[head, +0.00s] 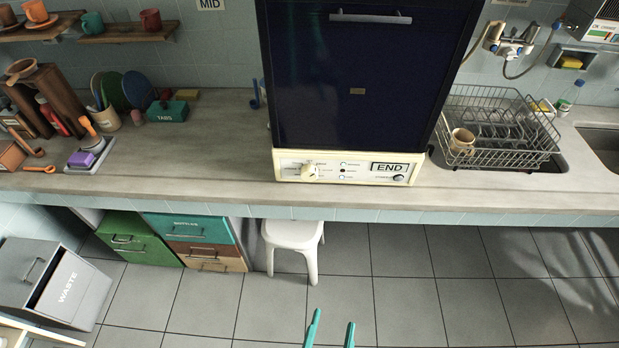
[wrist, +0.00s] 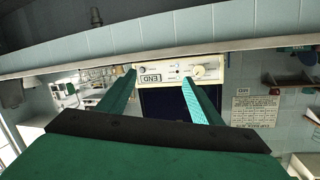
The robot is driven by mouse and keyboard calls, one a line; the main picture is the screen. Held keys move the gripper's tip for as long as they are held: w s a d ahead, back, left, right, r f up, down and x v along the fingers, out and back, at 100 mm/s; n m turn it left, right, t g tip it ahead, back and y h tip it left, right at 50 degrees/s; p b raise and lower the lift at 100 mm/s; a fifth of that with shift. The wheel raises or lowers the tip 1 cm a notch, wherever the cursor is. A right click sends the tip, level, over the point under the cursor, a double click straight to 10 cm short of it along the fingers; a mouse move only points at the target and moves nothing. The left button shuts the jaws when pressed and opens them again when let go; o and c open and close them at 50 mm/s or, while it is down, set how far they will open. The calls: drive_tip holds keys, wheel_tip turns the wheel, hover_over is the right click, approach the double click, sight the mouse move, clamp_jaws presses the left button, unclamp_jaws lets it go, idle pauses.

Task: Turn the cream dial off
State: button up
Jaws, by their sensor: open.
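The cream dial (head: 310,171) is on the left part of the cream control panel (head: 350,177), at the bottom front of the dark blue machine (head: 356,80) on the counter. In the wrist view, turned upside down, the dial (wrist: 199,72) shows on the panel just above my right finger. My gripper (head: 331,326) is open and empty, low in front of the counter and well apart from the dial. Its two teal fingers also show in the wrist view (wrist: 158,78). The dial's exact pointer setting is too small to read.
The counter edge (head: 420,216) runs across between my gripper and the panel. A white stool (head: 292,240) and several bins (head: 185,230) stand under it at the left. A wire dish rack (head: 500,125) stands right of the machine. The floor in front is clear.

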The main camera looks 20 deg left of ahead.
drive_tip(key=w+a+m+y, duration=0.1)
drive_tip(key=w+a+m, duration=0.15)
drive_tip(key=w, duration=0.45)
drive_tip(key=w+a+m+y, duration=0.1)
drive_tip(key=w+a, duration=0.3)
drive_tip(key=w, duration=0.4)
drive_tip(key=m+y, duration=0.1)
drive_tip(key=y, duration=0.3)
approach(310, 177)
drive_tip(key=shift+t, duration=0.4)
drive_tip(key=x, duration=0.8)
drive_tip(key=shift+w+a+f, duration=0.1)
drive_tip(key=shift+a+f, duration=0.2)
drive_tip(key=shift+f, duration=0.05)
drive_tip(key=shift+d+h, duration=0.1)
drive_tip(key=shift+h, duration=0.2)
drive_tip(key=c, duration=1.1)
